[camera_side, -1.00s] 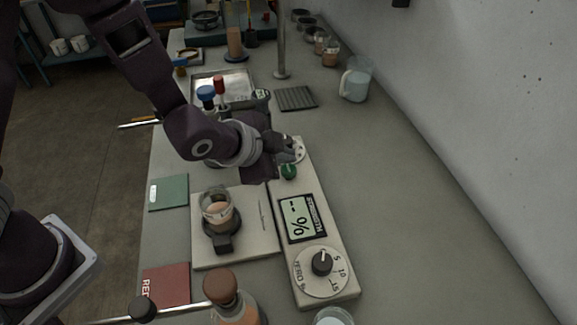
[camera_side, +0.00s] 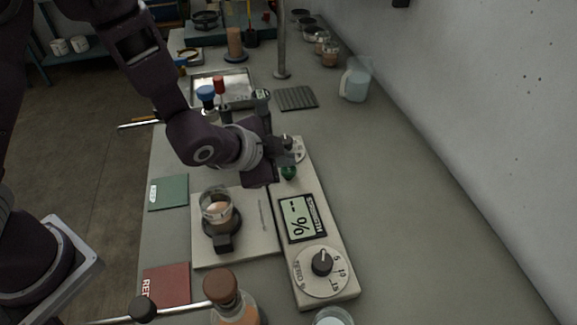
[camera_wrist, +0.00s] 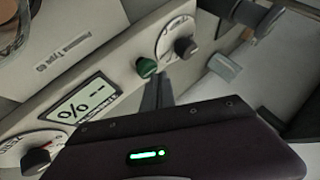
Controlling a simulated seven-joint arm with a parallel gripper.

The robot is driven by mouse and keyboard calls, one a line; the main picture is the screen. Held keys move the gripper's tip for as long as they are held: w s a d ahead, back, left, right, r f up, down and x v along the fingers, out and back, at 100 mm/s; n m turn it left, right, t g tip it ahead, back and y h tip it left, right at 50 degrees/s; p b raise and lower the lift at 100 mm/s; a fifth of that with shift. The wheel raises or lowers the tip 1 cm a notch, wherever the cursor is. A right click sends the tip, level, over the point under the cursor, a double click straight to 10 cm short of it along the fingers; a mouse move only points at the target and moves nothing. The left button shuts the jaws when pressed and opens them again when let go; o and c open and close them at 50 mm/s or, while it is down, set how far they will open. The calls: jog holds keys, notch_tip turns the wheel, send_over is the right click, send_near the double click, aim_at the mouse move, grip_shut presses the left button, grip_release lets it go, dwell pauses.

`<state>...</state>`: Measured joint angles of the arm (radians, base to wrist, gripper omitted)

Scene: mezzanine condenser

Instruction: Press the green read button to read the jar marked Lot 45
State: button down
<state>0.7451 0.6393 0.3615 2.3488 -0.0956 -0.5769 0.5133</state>
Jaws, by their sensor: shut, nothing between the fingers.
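The green read button (camera_side: 289,172) is on the long pale instrument panel (camera_side: 316,219); it also shows in the wrist view (camera_wrist: 146,67). My gripper (camera_wrist: 160,84) is shut and empty, with its fingertips beside the button in the wrist view. I cannot tell whether they touch it. In the side view my gripper (camera_side: 283,163) hangs over the panel by the button, its fingertips mostly hidden. A glass jar (camera_side: 217,206) with tan contents stands in a dark holder on the pale plate; I cannot read its lot mark. The display (camera_side: 299,219) shows "% --".
A black dial (camera_side: 322,262) is at the panel's near end, and a smaller knob (camera_wrist: 186,47) is beyond the button. A brown-capped bottle (camera_side: 226,293) stands at the front. A jug (camera_side: 355,84) stands by the wall. The bench right of the panel is clear.

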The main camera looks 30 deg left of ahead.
aim_at(285, 170)
jog(key=shift+f, duration=0.6)
dwell(0.4)
jog(key=shift+r, duration=1.05)
jog(key=shift+r, duration=2.55)
